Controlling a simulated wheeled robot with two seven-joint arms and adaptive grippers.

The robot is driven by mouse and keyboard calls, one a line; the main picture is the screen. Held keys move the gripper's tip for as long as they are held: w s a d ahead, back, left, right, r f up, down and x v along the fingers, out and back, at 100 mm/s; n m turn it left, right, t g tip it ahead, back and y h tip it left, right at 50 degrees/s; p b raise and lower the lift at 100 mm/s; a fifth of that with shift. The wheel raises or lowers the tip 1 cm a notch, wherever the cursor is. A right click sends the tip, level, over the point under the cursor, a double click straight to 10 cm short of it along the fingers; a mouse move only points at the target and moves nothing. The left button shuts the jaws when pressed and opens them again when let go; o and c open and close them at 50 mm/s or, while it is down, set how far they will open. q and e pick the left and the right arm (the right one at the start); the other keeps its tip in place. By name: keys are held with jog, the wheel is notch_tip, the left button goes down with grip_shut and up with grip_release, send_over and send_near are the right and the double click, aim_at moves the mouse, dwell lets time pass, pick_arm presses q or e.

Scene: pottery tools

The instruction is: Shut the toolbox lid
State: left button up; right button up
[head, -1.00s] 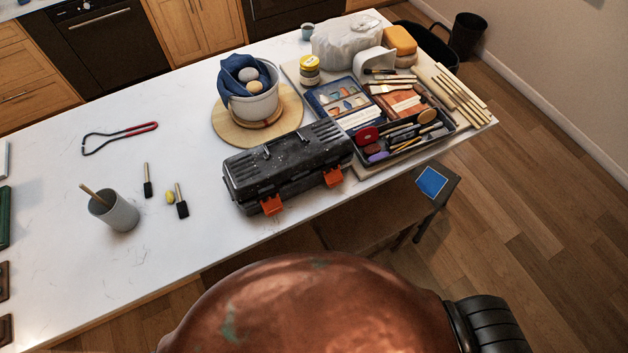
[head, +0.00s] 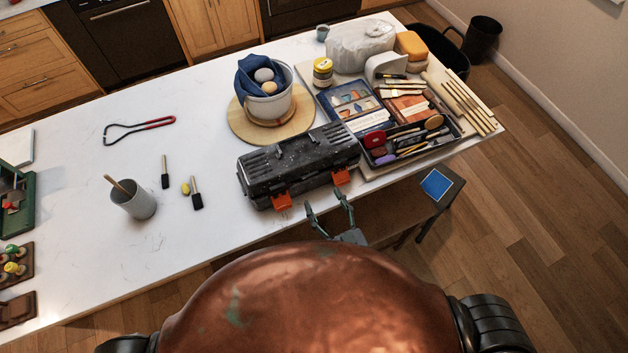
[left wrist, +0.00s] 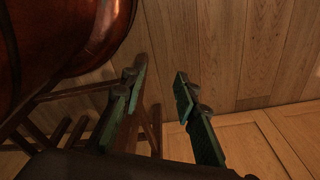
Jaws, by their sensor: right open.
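The black toolbox (head: 298,165) sits near the front edge of the white counter. Its ribbed lid (head: 290,153) lies over the base; I cannot tell whether a narrow gap remains. Two orange latches (head: 282,201) stick out at its front. My right gripper (head: 329,206) is open and empty, just in front of the toolbox and apart from it, fingers pointing toward it. My left gripper (left wrist: 162,95) shows only in the left wrist view, with its fingers apart and nothing between them, above the wooden floor.
A pot with a blue cloth (head: 268,100) stands on a round board behind the toolbox. A tray of pottery tools (head: 412,150) lies close to its right. A dark stool (head: 405,210) is below the counter edge.

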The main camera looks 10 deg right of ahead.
aim_at(311, 176)
jog(key=x, duration=0.6)
jog(key=shift+w+p, duration=0.1)
jog(key=shift+p, duration=0.3)
jog(key=shift+w+a, duration=0.2)
jog(key=shift+w, duration=0.3)
pick_arm(q)
jog(key=shift+s+r, duration=0.45)
jog(key=shift+s, duration=0.25)
pick_arm(e)
jog(key=shift+w, duration=0.1)
pick_arm(q)
jog(key=shift+w, duration=0.1)
pick_arm(e)
jog(key=shift+c, duration=0.5)
